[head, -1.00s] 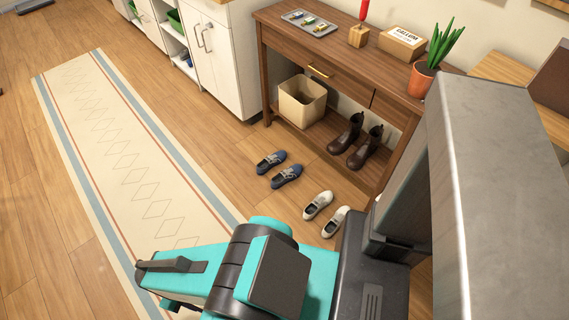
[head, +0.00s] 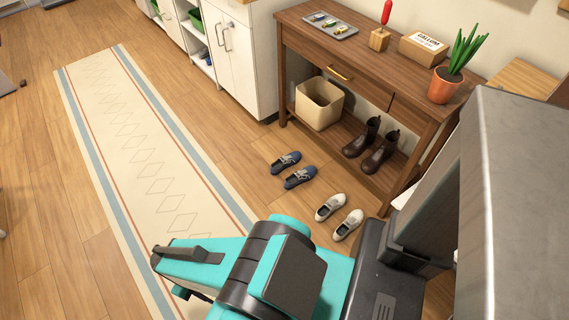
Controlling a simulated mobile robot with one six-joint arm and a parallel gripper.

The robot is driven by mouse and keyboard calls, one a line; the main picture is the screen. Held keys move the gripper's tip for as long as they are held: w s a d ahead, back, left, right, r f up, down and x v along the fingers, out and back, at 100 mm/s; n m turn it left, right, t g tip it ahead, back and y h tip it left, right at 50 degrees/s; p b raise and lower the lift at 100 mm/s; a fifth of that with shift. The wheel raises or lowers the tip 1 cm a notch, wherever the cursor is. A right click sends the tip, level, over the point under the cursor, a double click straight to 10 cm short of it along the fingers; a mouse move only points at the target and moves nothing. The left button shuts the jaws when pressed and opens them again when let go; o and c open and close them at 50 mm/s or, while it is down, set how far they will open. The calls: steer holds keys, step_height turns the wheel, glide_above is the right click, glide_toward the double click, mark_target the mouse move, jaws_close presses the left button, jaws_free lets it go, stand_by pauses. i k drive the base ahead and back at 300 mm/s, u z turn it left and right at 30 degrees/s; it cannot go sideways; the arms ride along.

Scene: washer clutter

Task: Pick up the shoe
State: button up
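A pair of blue shoes lies on the wooden floor in front of the console table: one blue shoe (head: 285,162) behind, the other blue shoe (head: 300,177) nearer. A pair of white shoes lies to their right, one white shoe (head: 330,207) and a second white shoe (head: 348,225) close to my arm. Brown boots (head: 362,138) and (head: 381,152) stand on the table's lower shelf. My teal and black arm fills the lower middle of the view. My gripper's fingertips do not show.
The wooden console table (head: 350,62) holds a tray (head: 330,26), a box (head: 424,47) and a potted plant (head: 445,86). A beige bin (head: 319,103) stands on its lower shelf. A white cabinet (head: 245,70) stands left of it. A long rug (head: 130,150) covers open floor.

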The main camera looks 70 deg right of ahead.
mark_target(283, 162)
steer(key=i, duration=0.95)
